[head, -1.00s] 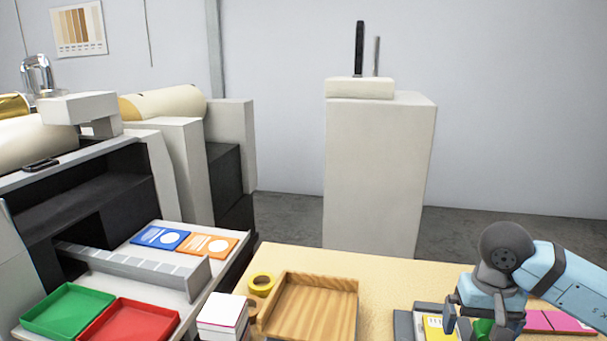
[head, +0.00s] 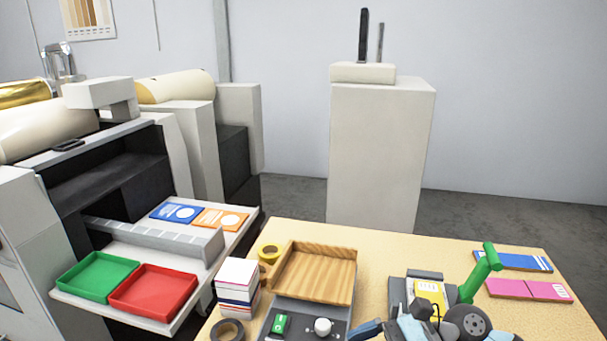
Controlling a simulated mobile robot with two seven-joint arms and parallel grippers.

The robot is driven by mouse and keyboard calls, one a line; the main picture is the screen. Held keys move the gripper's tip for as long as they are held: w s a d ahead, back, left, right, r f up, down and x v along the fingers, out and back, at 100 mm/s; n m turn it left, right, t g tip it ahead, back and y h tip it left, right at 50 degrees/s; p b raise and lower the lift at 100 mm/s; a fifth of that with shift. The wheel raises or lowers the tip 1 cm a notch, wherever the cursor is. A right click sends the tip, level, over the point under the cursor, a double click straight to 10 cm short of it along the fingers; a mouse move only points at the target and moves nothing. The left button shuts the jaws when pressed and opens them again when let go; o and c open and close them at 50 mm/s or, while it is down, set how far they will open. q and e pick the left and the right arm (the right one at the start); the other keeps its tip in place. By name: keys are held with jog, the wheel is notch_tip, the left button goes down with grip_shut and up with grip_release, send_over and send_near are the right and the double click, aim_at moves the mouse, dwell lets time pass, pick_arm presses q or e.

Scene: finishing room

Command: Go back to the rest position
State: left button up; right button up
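My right gripper (head: 395,328) is at the bottom edge of the head view, right of centre. Its blue and grey parts are cut off by the edge, and I cannot tell whether its fingers are open or shut. It is in front of a grey device with a green lever (head: 482,272), which stands up and tilts to the right. A yellow card (head: 431,291) lies at that device. My arm hides the device's lower part, and I cannot tell whether the arm touches it. My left gripper is not in view.
A wooden tray (head: 313,298), a grey control box (head: 300,321), a stack of cards (head: 237,283) and tape rolls are on the table. Blue (head: 513,261) and pink (head: 528,290) cards lie at right. Green (head: 97,284) and red (head: 152,295) trays are at left.

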jog(key=w+d+f+n+t+h+p, duration=0.1)
jog(key=d+f+n+t, duration=0.15)
jog(key=n+t, duration=1.15)
jog(key=w+d+f+n+t+h+p, duration=0.1)
jog(key=f+n+t+h+p, duration=0.35)
jog(key=n, duration=1.65)
jog(key=s+d+f+m+g+h, duration=0.2)
jog(key=s+f+m+h, duration=0.1)
jog(key=s+f+m, duration=0.3)
jog(key=s+d+f+m+g+h+b, duration=0.1)
jog(key=s+d+f+m+g+h, duration=0.1)
jog(key=s+f+m, duration=0.4)
notch_tip(320, 180, down, 5)
jog(key=d+m+h, duration=0.1)
jog(key=m, duration=0.5)
jog(key=shift+s+d+m, duration=0.25)
jog(key=shift+m, duration=0.05)
